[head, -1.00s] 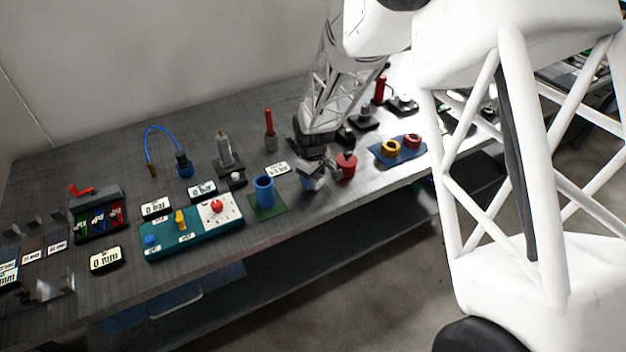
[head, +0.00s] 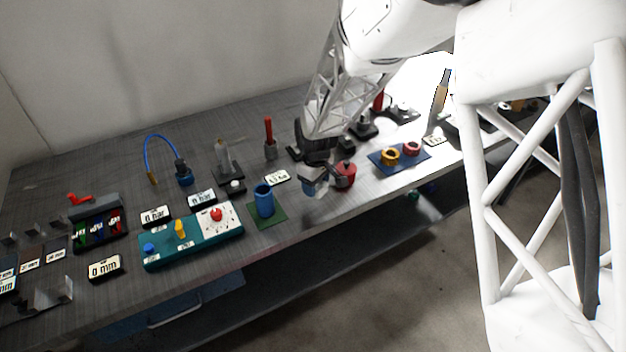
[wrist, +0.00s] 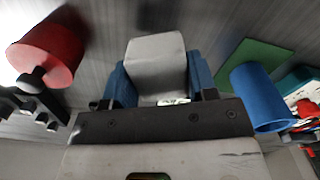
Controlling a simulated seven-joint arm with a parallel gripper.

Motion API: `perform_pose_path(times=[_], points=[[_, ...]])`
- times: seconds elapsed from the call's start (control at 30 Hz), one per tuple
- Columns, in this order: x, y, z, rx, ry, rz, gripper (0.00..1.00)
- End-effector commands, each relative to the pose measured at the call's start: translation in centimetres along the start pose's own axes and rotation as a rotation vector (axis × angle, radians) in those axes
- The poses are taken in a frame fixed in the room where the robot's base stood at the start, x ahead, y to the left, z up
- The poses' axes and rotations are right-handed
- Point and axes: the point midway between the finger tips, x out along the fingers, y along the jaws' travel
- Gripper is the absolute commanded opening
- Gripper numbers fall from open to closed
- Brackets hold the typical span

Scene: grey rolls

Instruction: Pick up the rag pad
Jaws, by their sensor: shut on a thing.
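The rag pad is a pale grey block (wrist: 157,66) in the wrist view, between the two blue-sided fingers of my gripper (wrist: 157,88). My gripper is shut on it. In the head view the gripper (head: 317,178) points down near the front edge of the bench, between the blue cup and the red cylinder. There the pad is small and mostly hidden by the fingers, and I cannot tell whether it touches the bench.
A red cylinder (head: 345,174) stands close on the right, also in the wrist view (wrist: 48,48). A blue cup (head: 265,201) on a green mat (head: 282,209) is on the left. A blue mat (head: 378,160) with yellow and red rings lies farther right.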

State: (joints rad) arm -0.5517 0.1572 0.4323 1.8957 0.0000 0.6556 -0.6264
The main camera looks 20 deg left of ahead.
Motion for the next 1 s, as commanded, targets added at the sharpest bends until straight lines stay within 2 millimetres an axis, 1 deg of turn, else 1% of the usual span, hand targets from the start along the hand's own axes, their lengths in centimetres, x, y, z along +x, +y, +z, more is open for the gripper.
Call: perform_pose_path(times=[0.03, 0.3, 0.6, 0.8, 1.0], points=[[-0.1, -0.6, 0.7, 0.000, -0.001, 0.000, 0.26], [-0.6, -3.3, 4.4, 0.000, 0.000, 0.000, 0.26], [-1.0, -5.9, 7.9, 0.000, 0.000, 0.000, 0.26], [-1.1, -6.9, 9.3, 0.000, -0.001, 0.000, 0.26], [-1.1, -7.4, 9.9, 0.000, -0.001, -0.001, 0.26]])
